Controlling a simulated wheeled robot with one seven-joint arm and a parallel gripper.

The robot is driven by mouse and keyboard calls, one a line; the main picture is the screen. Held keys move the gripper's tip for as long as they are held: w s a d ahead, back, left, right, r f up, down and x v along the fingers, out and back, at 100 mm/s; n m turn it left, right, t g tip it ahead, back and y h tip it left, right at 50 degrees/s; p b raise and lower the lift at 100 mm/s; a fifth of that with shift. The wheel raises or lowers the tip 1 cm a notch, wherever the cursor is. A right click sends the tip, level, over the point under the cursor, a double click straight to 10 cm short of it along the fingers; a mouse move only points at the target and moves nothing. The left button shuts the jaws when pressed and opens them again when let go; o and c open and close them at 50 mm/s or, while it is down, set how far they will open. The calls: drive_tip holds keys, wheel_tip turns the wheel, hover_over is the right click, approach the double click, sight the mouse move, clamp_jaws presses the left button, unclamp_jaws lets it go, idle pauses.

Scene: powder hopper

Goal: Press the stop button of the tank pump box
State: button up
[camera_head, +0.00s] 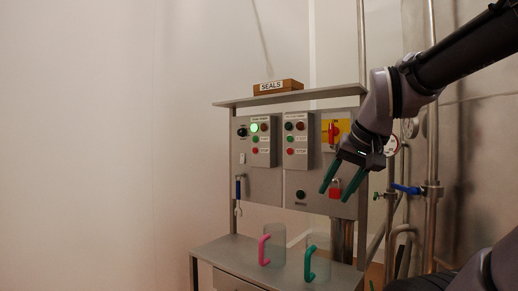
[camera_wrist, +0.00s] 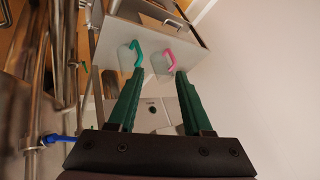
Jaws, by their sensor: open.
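Two grey button boxes hang side by side on the panel in the head view. The left box (camera_head: 269,142) has a lit green lamp and a red button (camera_head: 255,151) at its bottom beside a stop label. The right box (camera_head: 305,139) has a similar red button (camera_head: 290,152), with no bright lamp. Their top labels are too small to read surely. My gripper (camera_head: 335,195) is open and empty, its green fingers in front of the panel's lower right, right of and below both boxes. The wrist view shows the fingers (camera_wrist: 160,75) apart; neither box is clear there.
A yellow-and-red switch (camera_head: 334,132) and a red padlock (camera_head: 335,188) are near my gripper. A pink-handled jug (camera_head: 276,242) and a teal-handled jug (camera_head: 320,262) stand on the shelf below. Pipes with a blue valve handle (camera_head: 408,189) crowd the right; the left is clear.

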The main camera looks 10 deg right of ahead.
drive_tip(key=shift+c, duration=0.3)
clamp_jaws()
idle(1.7)
